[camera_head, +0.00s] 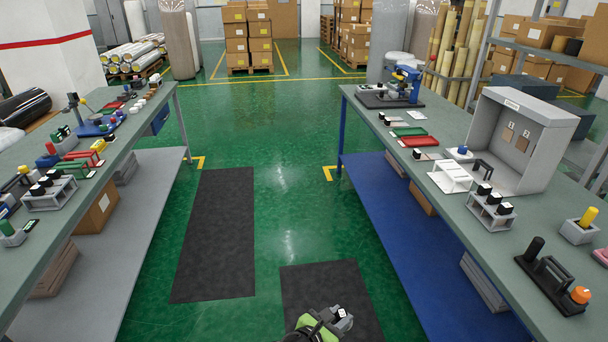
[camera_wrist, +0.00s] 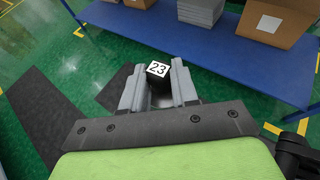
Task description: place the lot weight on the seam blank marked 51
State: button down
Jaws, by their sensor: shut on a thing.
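My gripper (camera_head: 338,320) is low at the bottom of the head view, above the dark floor mat between the two benches. In the wrist view, my gripper (camera_wrist: 158,76) is shut on a small dark block (camera_wrist: 157,83) whose white face reads 23. I cannot tell whether this block is the lot weight. Similar dark blocks with white tops stand in a grey rack (camera_head: 491,212) on the right bench and in another grey rack (camera_head: 50,194) on the left bench. Their marks are too small to read, so I cannot pick out the seam blank marked 51.
The right bench (camera_head: 450,125) has a blue lower shelf; it bears a grey booth (camera_head: 553,125), a white stand (camera_head: 450,177) and a black tray (camera_head: 552,284). The left bench (camera_head: 125,145) is crowded with small parts.

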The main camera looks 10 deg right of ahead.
aim_at(428, 157)
jog(key=i+l, duration=0.1)
jog(key=i, duration=0.6)
jog(key=i+l+u, duration=0.1)
jog(key=i, duration=0.6)
jog(key=i+l, duration=0.2)
jog(key=i, duration=0.5)
